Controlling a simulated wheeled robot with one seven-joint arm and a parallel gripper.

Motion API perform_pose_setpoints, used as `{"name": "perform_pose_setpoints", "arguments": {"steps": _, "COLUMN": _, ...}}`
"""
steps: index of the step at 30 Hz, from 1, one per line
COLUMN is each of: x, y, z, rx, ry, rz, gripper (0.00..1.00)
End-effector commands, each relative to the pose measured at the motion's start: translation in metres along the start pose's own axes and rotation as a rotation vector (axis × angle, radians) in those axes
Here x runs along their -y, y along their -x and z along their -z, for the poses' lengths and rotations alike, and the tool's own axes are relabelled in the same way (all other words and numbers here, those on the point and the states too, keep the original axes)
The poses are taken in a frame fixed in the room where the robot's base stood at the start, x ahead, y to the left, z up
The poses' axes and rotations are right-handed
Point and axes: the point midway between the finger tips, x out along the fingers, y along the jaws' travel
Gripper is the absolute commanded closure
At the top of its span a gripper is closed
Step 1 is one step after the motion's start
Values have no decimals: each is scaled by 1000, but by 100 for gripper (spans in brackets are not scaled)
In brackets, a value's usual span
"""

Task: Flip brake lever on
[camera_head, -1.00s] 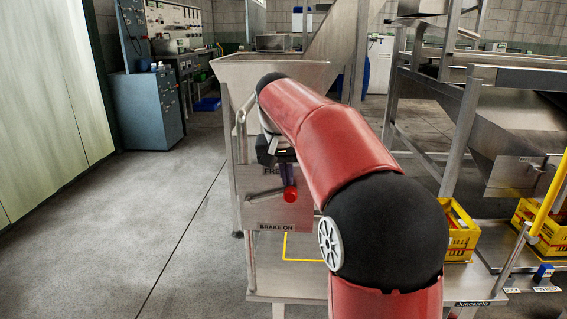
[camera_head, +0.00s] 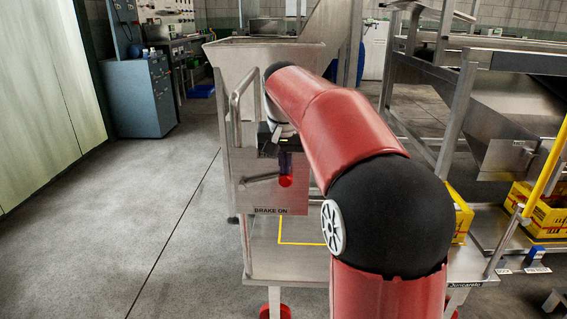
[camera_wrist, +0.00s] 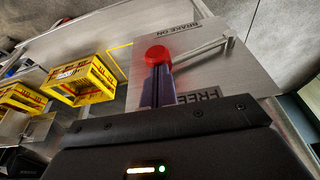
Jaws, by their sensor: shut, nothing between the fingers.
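The brake lever is a thin metal rod (camera_head: 262,180) ending in a red knob (camera_head: 286,181), on a grey panel of the steel machine. The rod lies close to level, with the knob at its right end. The "BRAKE ON" label (camera_head: 270,210) is below it. In the wrist view the red knob (camera_wrist: 158,55) shows beyond my fingertips, and the "FREE" label (camera_wrist: 198,97) is on the opposite side from "BRAKE ON" (camera_wrist: 178,31). My gripper (camera_wrist: 158,82) is shut and empty, its purple fingers just above the knob. I cannot tell whether they touch it.
A metal handle (camera_head: 236,105) stands at the panel's left. A steel hopper (camera_head: 225,60) rises behind. Yellow crates (camera_head: 540,212) sit at the right near a yellow rail. A blue cabinet (camera_head: 140,98) is at the back left. The floor at left is clear.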

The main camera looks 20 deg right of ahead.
Motion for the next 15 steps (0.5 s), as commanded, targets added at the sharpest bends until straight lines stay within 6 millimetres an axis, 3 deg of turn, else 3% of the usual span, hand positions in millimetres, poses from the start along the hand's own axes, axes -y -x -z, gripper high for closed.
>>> {"name": "perform_pose_setpoints", "arguments": {"steps": 15, "x": -22, "y": -42, "z": -12, "rx": 8, "ry": -94, "rz": 296, "gripper": 100}}
